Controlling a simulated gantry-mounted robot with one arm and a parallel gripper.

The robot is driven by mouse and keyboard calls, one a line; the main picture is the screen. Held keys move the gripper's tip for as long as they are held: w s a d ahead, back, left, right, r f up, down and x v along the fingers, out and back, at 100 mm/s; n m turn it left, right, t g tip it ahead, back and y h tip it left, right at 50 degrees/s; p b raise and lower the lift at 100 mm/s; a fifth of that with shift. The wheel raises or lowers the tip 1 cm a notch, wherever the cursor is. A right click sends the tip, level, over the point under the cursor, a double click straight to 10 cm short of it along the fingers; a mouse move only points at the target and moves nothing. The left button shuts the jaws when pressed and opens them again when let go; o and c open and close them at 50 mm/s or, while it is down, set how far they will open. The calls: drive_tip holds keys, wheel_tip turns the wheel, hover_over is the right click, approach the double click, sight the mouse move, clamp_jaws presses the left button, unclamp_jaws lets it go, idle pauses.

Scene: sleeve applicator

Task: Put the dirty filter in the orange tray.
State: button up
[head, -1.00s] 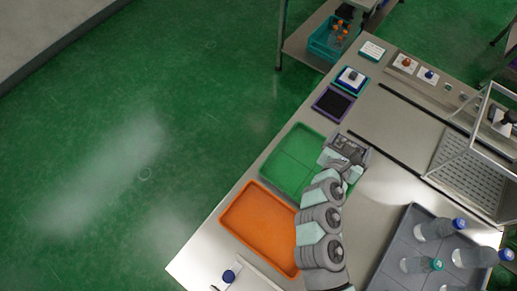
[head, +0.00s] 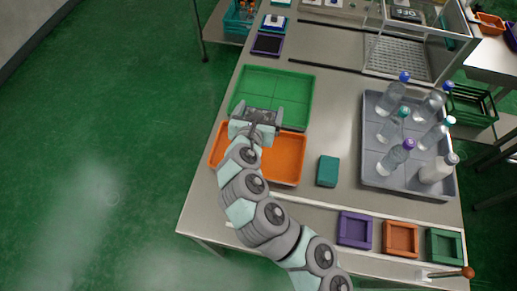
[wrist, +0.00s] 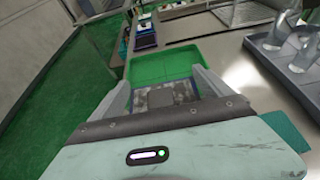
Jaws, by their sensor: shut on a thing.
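My gripper (head: 256,122) is shut on the dirty filter, a grey, mottled flat piece. In the wrist view the dirty filter (wrist: 168,97) sits between the two fingers (wrist: 167,100), with the green tray behind it. In the head view the gripper is over the border between the green tray and the orange tray. The orange tray (head: 285,160) is partly hidden by my wrist and arm; its visible part looks empty.
The green tray (head: 290,85) lies just beyond the orange one and also shows in the wrist view (wrist: 165,65). A teal block (head: 328,171) stands to the right. A grey tray (head: 375,165) holds several bottles. Purple, orange and green square holders line the front.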

wheel_tip(320, 180, down, 17)
drive_tip(key=b, duration=0.4)
drive_tip(key=shift+f, duration=0.1)
drive_tip(key=shift+s+f, duration=0.1)
drive_tip(key=shift+f, duration=0.05)
drive_tip(key=o, duration=1.1)
drive_tip(key=shift+o, duration=0.2)
drive_tip(key=shift+r, duration=0.2)
drive_tip(key=p+v, duration=0.2)
drive_tip(key=v, duration=1)
